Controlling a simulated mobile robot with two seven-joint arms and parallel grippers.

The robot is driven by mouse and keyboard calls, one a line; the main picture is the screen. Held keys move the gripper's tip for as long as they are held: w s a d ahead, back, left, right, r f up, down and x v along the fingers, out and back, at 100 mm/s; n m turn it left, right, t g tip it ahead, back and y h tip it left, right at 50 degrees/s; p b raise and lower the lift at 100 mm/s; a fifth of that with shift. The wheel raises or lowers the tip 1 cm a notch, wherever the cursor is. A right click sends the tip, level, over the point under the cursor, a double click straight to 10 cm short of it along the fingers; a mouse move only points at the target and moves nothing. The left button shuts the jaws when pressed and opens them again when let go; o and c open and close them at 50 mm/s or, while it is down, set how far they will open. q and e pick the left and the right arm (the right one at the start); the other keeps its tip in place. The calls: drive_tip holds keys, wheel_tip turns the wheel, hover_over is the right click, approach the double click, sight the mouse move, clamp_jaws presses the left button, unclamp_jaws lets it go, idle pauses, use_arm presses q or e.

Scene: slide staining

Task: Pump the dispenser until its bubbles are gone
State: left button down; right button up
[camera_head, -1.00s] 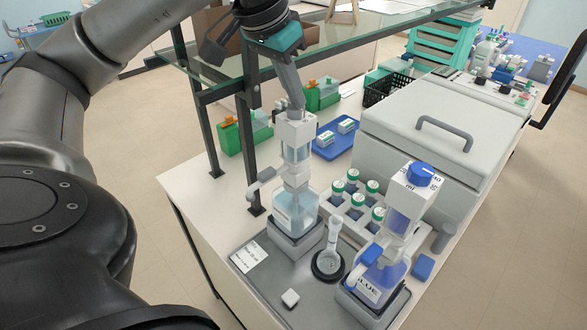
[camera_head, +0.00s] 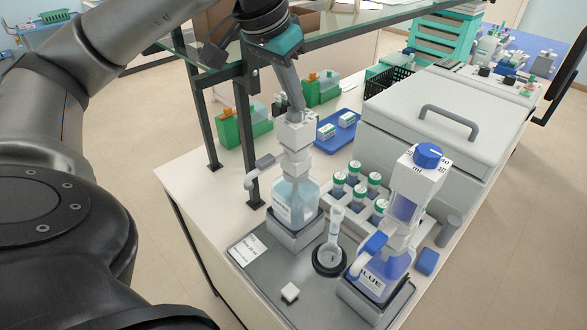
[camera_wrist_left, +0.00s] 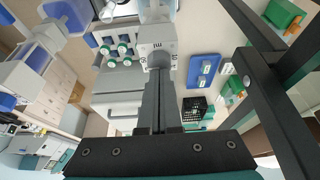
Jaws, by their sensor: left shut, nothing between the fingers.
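A dispenser (camera_head: 296,205) with a clear, pale bottle and white pump head stands upright on a grey block. Its spout points left. My left gripper (camera_head: 298,112) is shut and empty, its fingertips at the top of this dispenser's head, which sits low on the bottle. The left wrist view also shows the head (camera_wrist_left: 157,36) just beyond the shut fingers (camera_wrist_left: 158,72). A second dispenser (camera_head: 404,207) with blue liquid, a blue knob and a BLUE label stands to the right, its head raised. Bubbles are too small to tell. My right gripper is not in view.
A small vessel in a black ring (camera_head: 329,260) stands between the dispensers on the grey tray (camera_head: 262,283), near a small white block (camera_head: 289,292). Several green-capped bottles (camera_head: 354,168) and a large grey box (camera_head: 440,125) stand behind. A glass shelf (camera_head: 340,40) and its posts are close to my left arm.

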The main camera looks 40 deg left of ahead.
use_arm(q)
drive_tip(key=shift+s+f, duration=0.1)
drive_tip(key=shift+f, duration=0.15)
idle(0.5)
drive_tip(key=shift+r, duration=0.15)
drive_tip(key=shift+r+p, duration=2.5)
drive_tip(key=shift+r, duration=0.35)
drive_tip(key=shift+r, duration=0.1)
wheel_tip(320, 180, up, 5)
drive_tip(key=p, duration=0.4)
drive_tip(key=shift+p, duration=0.3)
